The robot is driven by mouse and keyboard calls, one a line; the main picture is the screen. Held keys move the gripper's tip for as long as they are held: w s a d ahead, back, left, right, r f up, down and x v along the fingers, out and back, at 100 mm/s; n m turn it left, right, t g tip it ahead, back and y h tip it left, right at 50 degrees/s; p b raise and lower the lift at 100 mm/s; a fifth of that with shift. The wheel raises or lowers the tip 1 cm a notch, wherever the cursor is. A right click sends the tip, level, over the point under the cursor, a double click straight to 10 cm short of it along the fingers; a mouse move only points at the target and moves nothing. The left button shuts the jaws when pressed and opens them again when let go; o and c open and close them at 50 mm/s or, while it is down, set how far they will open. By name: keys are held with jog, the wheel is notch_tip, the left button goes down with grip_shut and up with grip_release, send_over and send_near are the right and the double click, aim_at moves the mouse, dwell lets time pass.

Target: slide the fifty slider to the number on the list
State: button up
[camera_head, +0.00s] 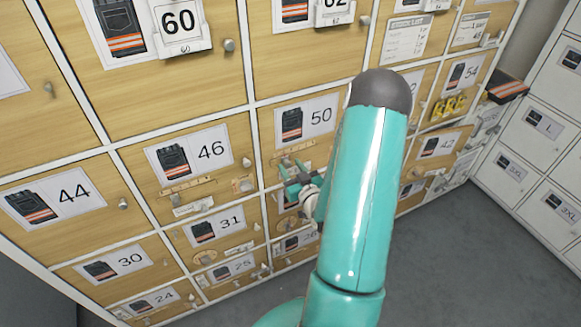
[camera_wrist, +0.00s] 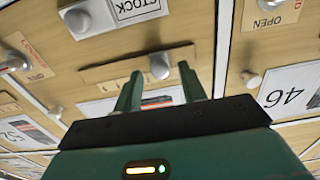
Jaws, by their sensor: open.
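The 50 door (camera_head: 262,135) is a wooden front with a picture label reading 50 (camera_head: 320,116). My gripper (camera_head: 290,168) is at its lower part, just under that label. My arm hides part of the 50 door's right side.
The 46 door (camera_head: 150,190) is to the left, with its own rail and knob (camera_head: 246,162). A STOCK plate (camera_wrist: 136,8) with a knob (camera_wrist: 77,19) is close to my fingers. White lockers (camera_head: 535,130) stand at right. Grey floor (camera_head: 450,260) is clear.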

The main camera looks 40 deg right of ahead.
jog(key=shift+w+f, duration=0.1)
jog(key=shift+w, duration=0.05)
grip_shut()
jog(key=shift+s+d, duration=0.25)
jog(key=shift+d, duration=0.4)
jog(key=shift+s+d, duration=0.2)
jog(key=shift+d, duration=0.45)
grip_release()
jog(key=shift+s+a, duration=0.1)
jog(key=v, duration=1.3)
jog(key=shift+s, duration=0.3)
jog(key=shift+w+a, duration=0.1)
jog(key=shift+w, duration=0.05)
